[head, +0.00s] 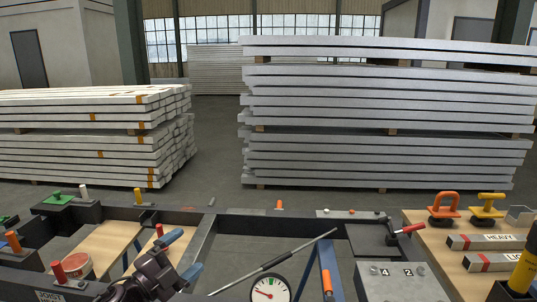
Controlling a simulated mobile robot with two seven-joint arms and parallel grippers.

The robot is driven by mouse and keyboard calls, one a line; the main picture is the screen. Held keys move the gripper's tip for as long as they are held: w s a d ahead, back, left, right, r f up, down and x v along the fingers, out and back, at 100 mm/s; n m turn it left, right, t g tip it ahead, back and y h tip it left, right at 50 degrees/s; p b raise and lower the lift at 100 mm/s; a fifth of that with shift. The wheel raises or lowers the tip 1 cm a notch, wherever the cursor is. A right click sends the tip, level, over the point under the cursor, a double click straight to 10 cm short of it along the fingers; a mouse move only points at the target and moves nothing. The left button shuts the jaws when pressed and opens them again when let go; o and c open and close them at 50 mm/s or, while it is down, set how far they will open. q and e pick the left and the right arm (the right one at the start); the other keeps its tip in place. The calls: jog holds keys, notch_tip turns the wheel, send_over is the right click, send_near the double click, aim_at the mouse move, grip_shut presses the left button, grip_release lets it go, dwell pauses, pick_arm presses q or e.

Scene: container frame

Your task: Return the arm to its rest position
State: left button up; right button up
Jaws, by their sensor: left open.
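My left gripper (153,270) is at the bottom edge of the head view, left of centre, dark and partly cut off by the frame. It is open, and I see nothing held between its fingers. It is over the left part of the dark container frame (262,225), near a tan board (108,243). I cannot tell whether it touches anything. My right gripper does not show.
A dial gauge (270,288) and a slanted grey rod (285,259) are right of the gripper. A red-handled clamp (408,229), orange handle (443,206) and labelled bars (492,241) lie right. Stacked beams (385,110) stand beyond.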

pick_arm(q)
jog(key=s+a+f+n+g+y, duration=0.2)
jog(key=s+a+f+n+y, duration=0.2)
jog(key=s+f+n, duration=0.6)
jog(key=s+a+f+n+g+y+p, duration=0.1)
jog(key=s+a+f+n+y, duration=0.3)
jog(key=s+f+n+y, duration=0.4)
jog(key=s+f+n+g, duration=0.1)
jog(key=s+f, duration=0.2)
jog(key=s, duration=0.3)
jog(key=s+f, duration=0.4)
jog(key=s, duration=0.3)
jog(key=shift+s+a+f+n+g, duration=0.2)
jog(key=shift+a+f+n+g, duration=0.05)
jog(key=shift+a+n+g, duration=0.15)
